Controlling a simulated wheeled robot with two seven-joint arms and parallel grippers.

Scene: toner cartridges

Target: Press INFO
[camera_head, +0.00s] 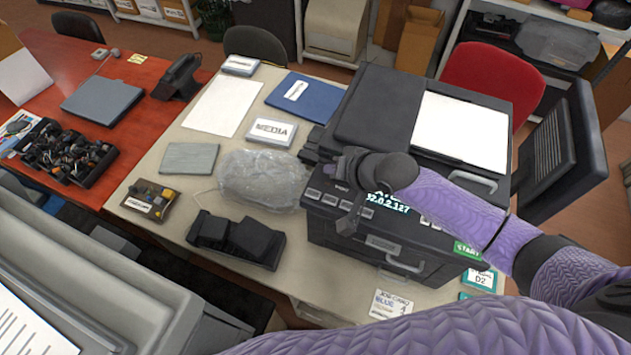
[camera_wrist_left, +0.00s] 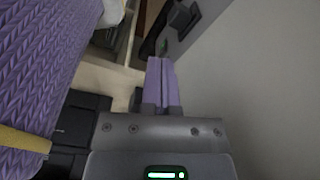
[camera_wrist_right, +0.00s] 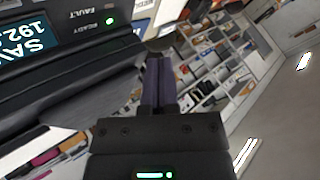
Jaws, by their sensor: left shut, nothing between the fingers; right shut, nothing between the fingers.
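The black printer (camera_head: 335,232) stands on the beige table. Its front panel has a row of grey buttons (camera_head: 329,199) and a lit display (camera_head: 388,205) ending in "92.0.2.127". The button labels are too small to read, so I cannot tell which is INFO. My left gripper (camera_wrist_left: 162,83) is shut and empty beside a grey surface.
A clear plastic bag (camera_head: 262,180) and a black cartridge holder (camera_head: 236,238) lie left of the printer. A MEDIA box (camera_head: 271,133) and a blue folder (camera_head: 305,97) lie behind. A white sheet (camera_head: 460,132) covers part of the printer top. A green START label (camera_head: 467,250) is at its front right.

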